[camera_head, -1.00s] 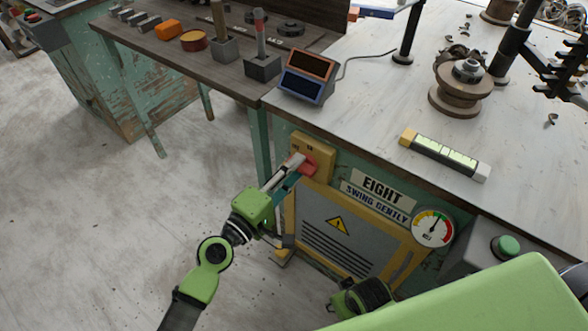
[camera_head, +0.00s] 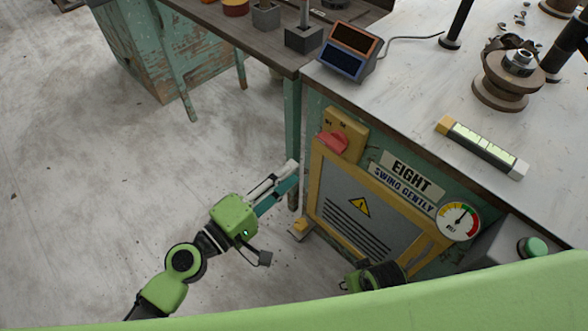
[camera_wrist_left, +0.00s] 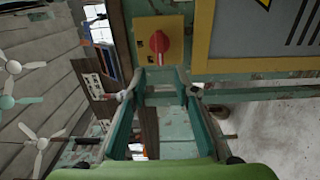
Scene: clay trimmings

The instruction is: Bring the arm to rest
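My left gripper (camera_head: 290,172) hangs in the air in front of the workbench, below and left of the red switch knob (camera_head: 333,142). Its fingertips are clear of the knob. In the left wrist view the two fingers (camera_wrist_left: 161,94) stand apart with nothing between them, and the knob on its yellow plate (camera_wrist_left: 177,28) shows beyond them. A green and black part (camera_head: 375,278) low in front of the panel looks like my right gripper; its fingers cannot be made out.
The workbench (camera_head: 410,95) carries a two-window display box (camera_head: 348,53), a bar with lit cells (camera_head: 482,147) and a brown spool-like stack (camera_head: 507,76). A gauge (camera_head: 458,221) and green button (camera_head: 532,247) are on its front. Open floor lies left of my left arm.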

